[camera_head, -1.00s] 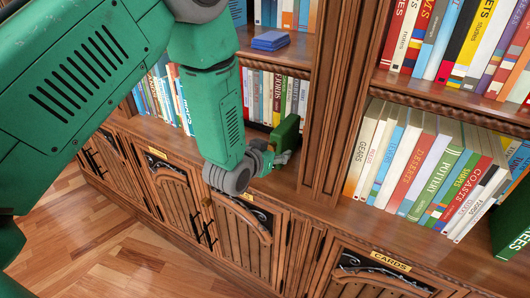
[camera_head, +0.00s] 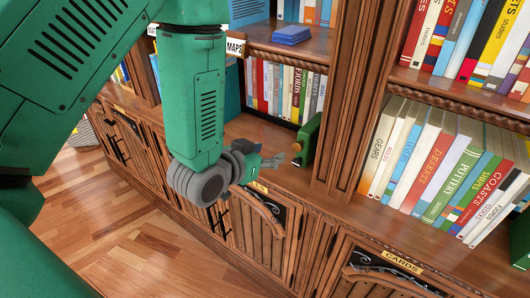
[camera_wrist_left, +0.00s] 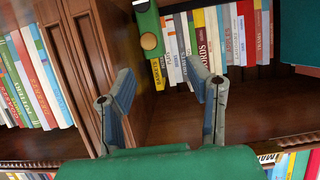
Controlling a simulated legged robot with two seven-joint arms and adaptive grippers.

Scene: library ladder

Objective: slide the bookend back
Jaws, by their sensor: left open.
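The green bookend (camera_head: 308,141) stands upright on the lower shelf, against the right upright, with a round wooden knob on its front. In the left wrist view the bookend (camera_wrist_left: 149,35) is at the top, beyond the fingers, and its knob faces me. My left gripper (camera_head: 265,166) is in front of the shelf, to the left of the bookend and apart from it. In the left wrist view the left gripper (camera_wrist_left: 161,90) has its two fingers spread with nothing between them. My right gripper is not in view.
A row of books (camera_head: 285,92) stands behind the bookend. A blue book stack (camera_head: 291,35) lies on the shelf above. The shelf's right upright (camera_head: 349,95) is close to the bookend. Leaning books (camera_head: 440,165) fill the right bay. Cabinet doors (camera_head: 258,235) are below the ledge.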

